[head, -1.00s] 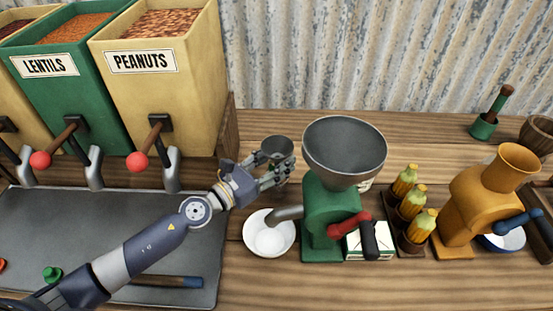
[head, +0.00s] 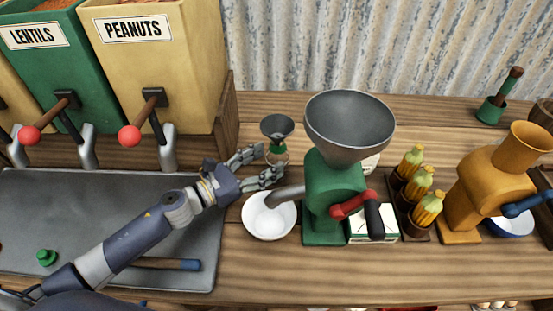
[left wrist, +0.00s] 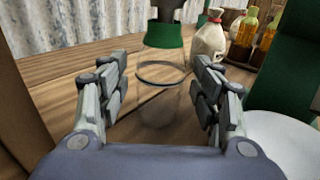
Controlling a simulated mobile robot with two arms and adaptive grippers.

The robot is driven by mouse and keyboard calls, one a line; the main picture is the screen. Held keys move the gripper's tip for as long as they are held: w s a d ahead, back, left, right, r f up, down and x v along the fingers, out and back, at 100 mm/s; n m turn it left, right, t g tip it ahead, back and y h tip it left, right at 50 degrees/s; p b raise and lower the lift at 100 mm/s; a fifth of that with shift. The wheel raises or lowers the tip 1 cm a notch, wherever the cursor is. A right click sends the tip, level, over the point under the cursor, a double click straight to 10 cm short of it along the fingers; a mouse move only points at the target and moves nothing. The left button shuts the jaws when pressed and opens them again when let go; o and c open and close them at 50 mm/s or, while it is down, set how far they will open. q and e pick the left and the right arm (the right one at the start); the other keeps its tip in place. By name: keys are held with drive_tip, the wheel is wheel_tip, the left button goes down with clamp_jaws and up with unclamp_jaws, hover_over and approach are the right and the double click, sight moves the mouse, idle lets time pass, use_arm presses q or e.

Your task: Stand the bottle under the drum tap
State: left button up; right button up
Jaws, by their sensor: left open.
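My left gripper (head: 262,167) is open in the head view, beside the green mill. In the left wrist view its fingers (left wrist: 166,98) stand apart on either side of a clear glass vessel (left wrist: 160,108) with a dark round rim. I cannot tell whether a finger touches it, or whether it is the bottle. I see no drum tap in either view. My right gripper is not in view.
A white bowl (head: 269,222) and the green mill (head: 322,205) crowd the right side. Lever dispensers (head: 165,75) stand left, above a grey tray (head: 100,215).

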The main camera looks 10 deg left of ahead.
use_arm(q)
drive_tip(key=shift+w+d+f+h, duration=0.15)
drive_tip(key=shift+w+d+h, duration=0.15)
drive_tip(key=shift+w+d, duration=0.5)
drive_tip(key=shift+w, duration=0.1)
drive_tip(key=p+x, duration=0.1)
drive_tip(key=x, duration=0.4)
drive_tip(key=shift+w+d+p, duration=0.25)
drive_tip(key=shift+p, duration=0.15)
drive_tip(key=shift+w+d+f, duration=0.1)
drive_tip(key=shift+w+d, duration=0.05)
drive_tip(key=c, duration=1.1)
drive_tip(key=shift+c, duration=0.3)
drive_tip(key=shift+c, duration=0.7)
